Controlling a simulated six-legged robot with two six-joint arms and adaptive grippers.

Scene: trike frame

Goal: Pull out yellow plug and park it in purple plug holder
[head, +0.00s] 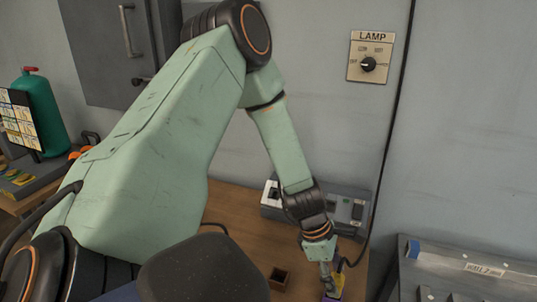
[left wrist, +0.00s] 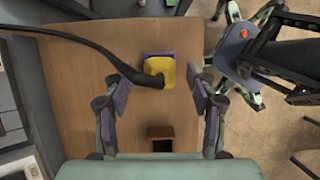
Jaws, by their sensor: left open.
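The yellow plug (head: 339,282) is at the front right of the wooden table in the head view, partly hidden by my left gripper (head: 328,275). In the left wrist view the yellow plug (left wrist: 160,71) lies ahead of and between the open fingers of my left gripper (left wrist: 160,86), with gaps on both sides. A black cable runs from the plug. A purple piece (left wrist: 147,54), which looks like the purple plug holder, shows at the plug's edge; I cannot tell whether the plug sits in it. My right gripper is not in view.
A small brown open box (head: 280,278) stands on the table (head: 232,205), left of the plug. A grey control box (head: 345,207) is behind. A LAMP switch (head: 368,64) is on the wall. A grey case (head: 460,270) stands to the right.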

